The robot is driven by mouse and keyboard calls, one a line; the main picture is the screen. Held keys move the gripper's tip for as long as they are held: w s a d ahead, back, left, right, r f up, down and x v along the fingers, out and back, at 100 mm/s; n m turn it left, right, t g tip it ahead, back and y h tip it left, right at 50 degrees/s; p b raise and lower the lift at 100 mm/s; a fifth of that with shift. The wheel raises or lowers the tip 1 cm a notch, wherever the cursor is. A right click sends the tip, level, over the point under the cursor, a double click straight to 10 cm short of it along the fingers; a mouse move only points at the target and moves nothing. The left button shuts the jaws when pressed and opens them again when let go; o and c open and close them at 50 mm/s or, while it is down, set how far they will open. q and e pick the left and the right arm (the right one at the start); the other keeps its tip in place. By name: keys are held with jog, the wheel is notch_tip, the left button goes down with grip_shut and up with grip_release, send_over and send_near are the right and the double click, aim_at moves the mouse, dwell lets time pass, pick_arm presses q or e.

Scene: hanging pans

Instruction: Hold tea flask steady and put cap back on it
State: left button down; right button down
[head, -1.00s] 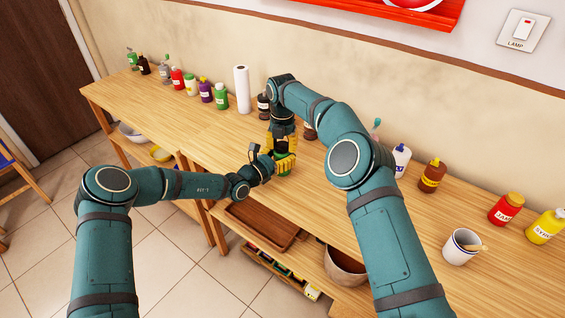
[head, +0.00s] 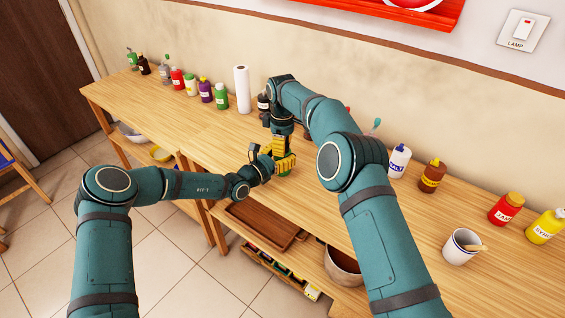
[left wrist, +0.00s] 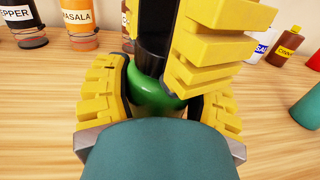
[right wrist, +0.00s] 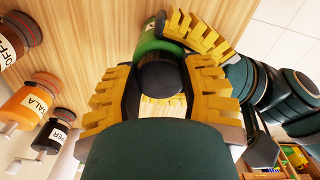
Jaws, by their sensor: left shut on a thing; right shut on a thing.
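The green tea flask (head: 284,172) stands on the wooden table, and my left gripper (head: 274,162) is shut around its body. In the left wrist view the green body (left wrist: 152,98) sits between both yellow fingers. My right gripper (head: 280,143) is directly above it, pointing down, shut on the dark cap (right wrist: 160,76). In the right wrist view the cap's round end lies between the yellow fingers, with the green flask (right wrist: 158,40) just beyond it. A dark piece meets the flask's top in the left wrist view; whether the cap is seated I cannot tell.
A paper roll (head: 242,90) and several bottles stand along the wall to the left. A blue-capped white bottle (head: 399,160), a brown bottle (head: 432,177) and a white cup (head: 461,246) stand to the right. A wooden tray (head: 262,225) is below the table's front edge.

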jog(key=m, duration=0.7)
jog(key=shift+m, duration=0.4)
jog(key=m, duration=0.3)
jog(key=shift+m, duration=0.4)
jog(key=m, duration=0.3)
jog(key=shift+m, duration=0.3)
jog(key=m, duration=0.3)
jog(key=shift+m, duration=0.4)
jog(key=m, duration=0.3)
jog(key=shift+f+m, duration=0.1)
jog(key=shift+m, duration=0.3)
jog(key=m, duration=0.6)
jog(key=shift+c, duration=2.3)
grip_release()
